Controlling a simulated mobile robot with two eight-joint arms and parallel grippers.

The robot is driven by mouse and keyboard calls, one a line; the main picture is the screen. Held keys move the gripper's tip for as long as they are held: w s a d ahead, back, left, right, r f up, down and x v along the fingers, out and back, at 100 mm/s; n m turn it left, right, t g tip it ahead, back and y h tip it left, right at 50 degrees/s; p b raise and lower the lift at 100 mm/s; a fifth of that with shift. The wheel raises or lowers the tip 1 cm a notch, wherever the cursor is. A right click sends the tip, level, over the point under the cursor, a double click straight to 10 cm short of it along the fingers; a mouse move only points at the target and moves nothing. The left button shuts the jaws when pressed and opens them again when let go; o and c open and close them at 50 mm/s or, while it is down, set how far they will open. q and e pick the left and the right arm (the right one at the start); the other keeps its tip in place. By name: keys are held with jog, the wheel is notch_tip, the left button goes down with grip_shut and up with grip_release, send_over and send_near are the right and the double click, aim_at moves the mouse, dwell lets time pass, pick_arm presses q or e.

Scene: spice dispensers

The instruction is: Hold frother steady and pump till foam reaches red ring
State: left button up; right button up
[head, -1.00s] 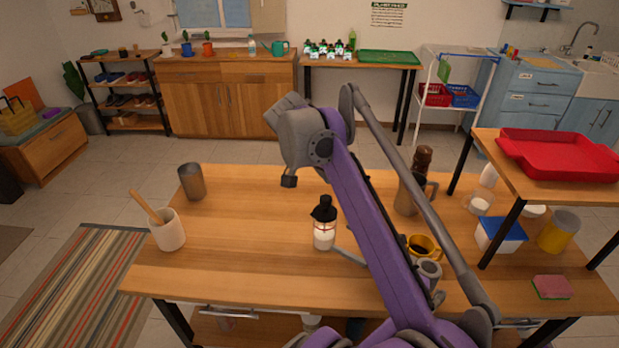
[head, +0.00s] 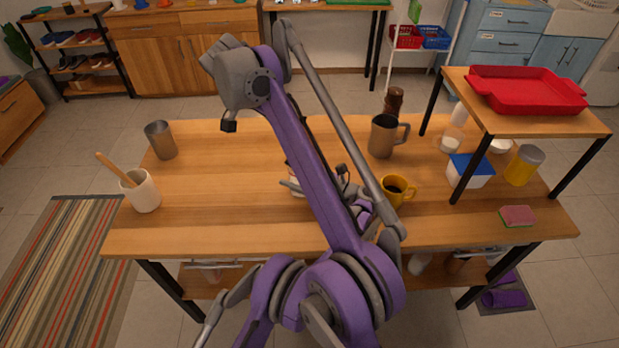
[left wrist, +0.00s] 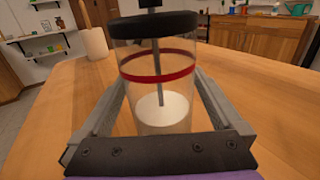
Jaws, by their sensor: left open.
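The frother is a clear glass cylinder (left wrist: 150,92) with a black lid (left wrist: 152,25), a central rod and a red ring (left wrist: 157,68). White liquid or foam (left wrist: 162,110) fills its lower part, its top below the red ring. My left gripper (left wrist: 160,76) is open, with one finger on each side of the glass; I cannot tell whether they touch it. My right gripper is not in view.
On the wooden table (head: 220,215) stand a metal tumbler (head: 160,140), a cream pot with a wooden tool (head: 141,192), a steel jug (head: 383,137), a yellow mug (head: 394,190) and a sponge (head: 517,216). A raised shelf with a red tray (head: 525,92) stands at right.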

pick_arm(q)
jog(key=shift+x, duration=0.85)
jog(key=shift+c, duration=0.2)
jog(key=c, duration=1.5)
